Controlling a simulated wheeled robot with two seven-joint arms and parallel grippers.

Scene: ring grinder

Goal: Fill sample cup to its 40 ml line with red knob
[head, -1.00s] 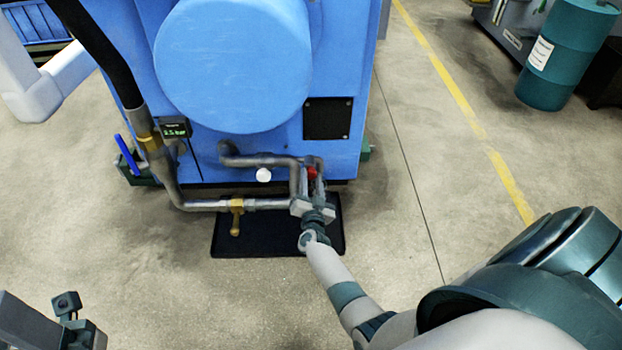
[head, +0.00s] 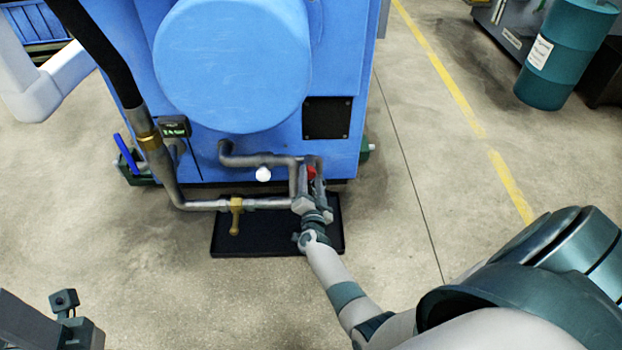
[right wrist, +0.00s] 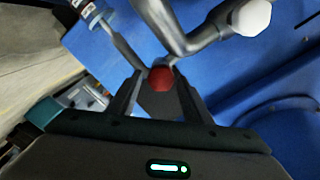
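The red knob (head: 311,173) is on the pipework at the lower right of the blue machine's front. In the right wrist view the red knob (right wrist: 161,78) sits between the two fingertips of my right gripper (right wrist: 162,82). In the head view my right gripper (head: 312,185) reaches up to it from below, its fingers on both sides of the knob. The fingers appear closed against it, though the contact is partly hidden.
A brass-handled valve (head: 236,215) hangs on the lower pipe above a black tray (head: 263,244). The floor in front is clear.

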